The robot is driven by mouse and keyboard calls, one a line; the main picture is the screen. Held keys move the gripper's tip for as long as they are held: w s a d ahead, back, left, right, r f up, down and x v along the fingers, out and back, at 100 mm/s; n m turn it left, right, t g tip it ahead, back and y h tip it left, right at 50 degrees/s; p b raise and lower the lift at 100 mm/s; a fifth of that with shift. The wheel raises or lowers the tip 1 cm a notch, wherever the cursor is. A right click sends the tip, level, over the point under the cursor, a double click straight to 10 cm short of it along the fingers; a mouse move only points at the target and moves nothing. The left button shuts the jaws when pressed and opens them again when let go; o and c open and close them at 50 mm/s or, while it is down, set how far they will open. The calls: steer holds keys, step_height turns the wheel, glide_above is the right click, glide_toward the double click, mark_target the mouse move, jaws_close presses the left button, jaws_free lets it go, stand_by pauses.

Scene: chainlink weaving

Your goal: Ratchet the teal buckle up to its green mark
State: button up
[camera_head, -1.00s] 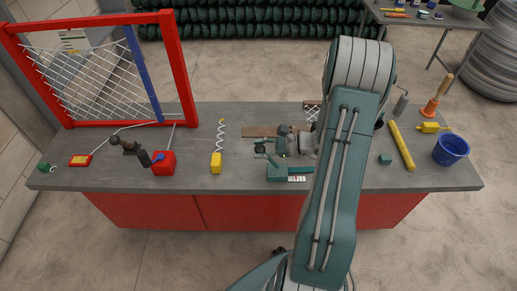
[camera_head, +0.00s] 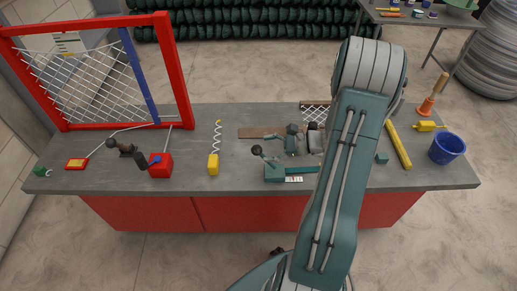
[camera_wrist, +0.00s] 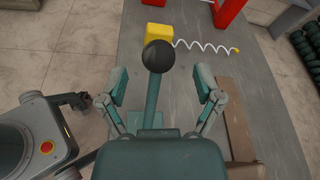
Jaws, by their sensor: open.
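The teal buckle (camera_head: 277,173) sits on the bench near its front edge, with a pale label on its front. Its lever ends in a black ball knob (camera_head: 257,150), which shows left of my gripper (camera_head: 280,146). In the wrist view the ball knob (camera_wrist: 158,56) stands on the teal lever (camera_wrist: 153,98). My gripper (camera_wrist: 160,86) is open, its two fingers on either side of the lever, with visible gaps. The knob shows beyond the fingertips. My arm and gripper hide part of the buckle. I cannot make out the green mark.
A yellow block with a white spiral wire (camera_head: 213,164) stands left of the buckle. A red box with a black handle (camera_head: 161,165) is farther left, by the red frame (camera_head: 180,70). A yellow bar (camera_head: 398,145) and blue bucket (camera_head: 447,148) lie right of my arm.

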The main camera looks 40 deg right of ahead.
steer(key=v, duration=0.8)
steer(key=shift+d, duration=0.35)
steer(key=shift+s+r, duration=0.1)
